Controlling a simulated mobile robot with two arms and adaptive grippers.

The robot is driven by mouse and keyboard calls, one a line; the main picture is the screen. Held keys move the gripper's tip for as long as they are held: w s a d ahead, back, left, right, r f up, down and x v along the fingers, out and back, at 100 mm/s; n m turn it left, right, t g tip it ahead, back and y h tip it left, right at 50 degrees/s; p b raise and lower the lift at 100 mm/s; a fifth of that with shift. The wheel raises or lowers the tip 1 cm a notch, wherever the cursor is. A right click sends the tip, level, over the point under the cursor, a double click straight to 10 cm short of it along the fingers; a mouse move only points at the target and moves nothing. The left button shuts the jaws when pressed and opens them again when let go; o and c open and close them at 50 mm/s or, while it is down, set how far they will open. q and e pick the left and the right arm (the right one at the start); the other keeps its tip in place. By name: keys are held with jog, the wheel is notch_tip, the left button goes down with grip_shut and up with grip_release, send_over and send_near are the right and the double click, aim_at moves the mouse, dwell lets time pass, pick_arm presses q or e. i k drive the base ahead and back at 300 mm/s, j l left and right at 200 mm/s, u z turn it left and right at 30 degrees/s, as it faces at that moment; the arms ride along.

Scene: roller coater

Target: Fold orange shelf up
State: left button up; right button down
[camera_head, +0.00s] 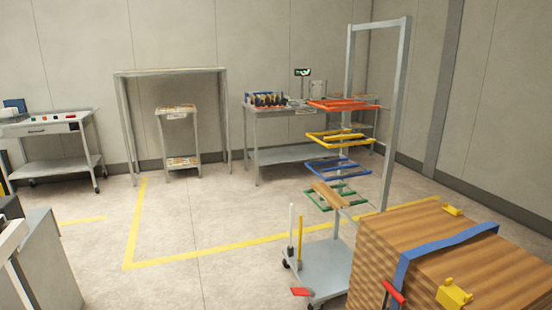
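The orange shelf (343,105) is an open frame that sticks out level from a tall grey upright rack (395,110). It is the topmost of the coloured shelves and appears empty. Below it are a yellow shelf (318,138), a blue shelf (338,173) and a green shelf (315,206), also sticking out. Brown wooden pieces (330,195) lie on the green one. The rack stands on a grey wheeled base (322,268). Neither of my grippers is in view.
A stack of wooden boards (480,270) with a blue strap (440,243) stands at the lower right, partly hiding the rack base. Grey tables (262,125) stand along the back wall. Grey equipment (50,262) is at the lower left. The middle floor is clear.

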aim_at(343, 105)
jog(key=i, duration=0.95)
